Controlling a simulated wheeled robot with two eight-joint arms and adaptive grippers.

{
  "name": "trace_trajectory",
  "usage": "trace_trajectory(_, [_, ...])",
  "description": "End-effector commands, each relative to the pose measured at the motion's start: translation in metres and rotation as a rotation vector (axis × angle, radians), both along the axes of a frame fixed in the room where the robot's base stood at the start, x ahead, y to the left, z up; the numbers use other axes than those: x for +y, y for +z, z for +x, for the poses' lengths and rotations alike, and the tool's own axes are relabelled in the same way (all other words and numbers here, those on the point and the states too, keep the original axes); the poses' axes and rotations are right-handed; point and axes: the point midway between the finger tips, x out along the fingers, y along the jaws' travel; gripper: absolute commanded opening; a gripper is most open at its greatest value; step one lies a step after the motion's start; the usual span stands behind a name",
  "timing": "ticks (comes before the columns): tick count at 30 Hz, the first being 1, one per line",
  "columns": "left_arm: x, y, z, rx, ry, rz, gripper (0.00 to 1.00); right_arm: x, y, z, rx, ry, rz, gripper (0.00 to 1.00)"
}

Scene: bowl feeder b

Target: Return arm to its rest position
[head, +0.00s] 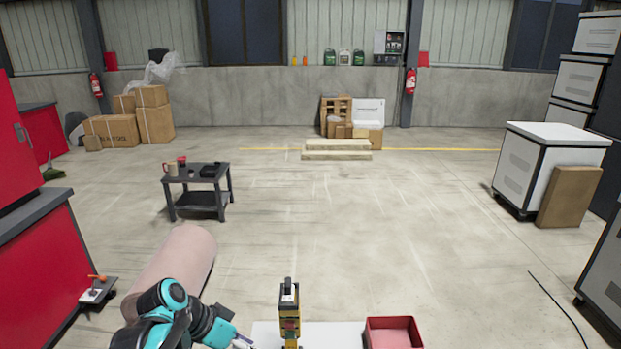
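My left arm, teal and black, comes in at the bottom left of the head view. Its gripper (243,342) is at the bottom edge, over the left end of a white surface (343,336). The gripper is mostly cut off by the frame, so I cannot tell whether it is open or shut, or whether it holds anything. My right arm and gripper are not in view.
A yellow and black device (290,326) stands at the white surface, right of my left gripper. A red bin (393,324) is farther right. A large pinkish cylinder (185,262) lies behind my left arm. Red cabinets (42,275) stand left. The middle floor is clear.

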Motion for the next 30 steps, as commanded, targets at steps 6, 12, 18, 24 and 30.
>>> trace_trajectory(6, [0.017, -0.007, -0.062, 0.001, 0.350, 0.173, 0.60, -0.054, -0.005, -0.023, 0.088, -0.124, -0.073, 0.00])
trace_trajectory(12, [0.040, -0.015, -0.099, -0.093, 0.612, 0.239, 0.60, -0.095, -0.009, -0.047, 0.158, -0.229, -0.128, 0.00])
trace_trajectory(18, [0.052, -0.019, -0.112, -0.164, 0.732, 0.240, 0.60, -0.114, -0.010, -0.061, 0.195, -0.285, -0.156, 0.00])
trace_trajectory(24, [0.054, -0.019, -0.113, -0.175, 0.750, 0.239, 0.60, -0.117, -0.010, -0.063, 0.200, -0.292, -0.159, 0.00])
trace_trajectory(30, [0.054, -0.019, -0.113, -0.173, 0.749, 0.239, 0.60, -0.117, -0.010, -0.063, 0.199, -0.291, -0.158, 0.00])
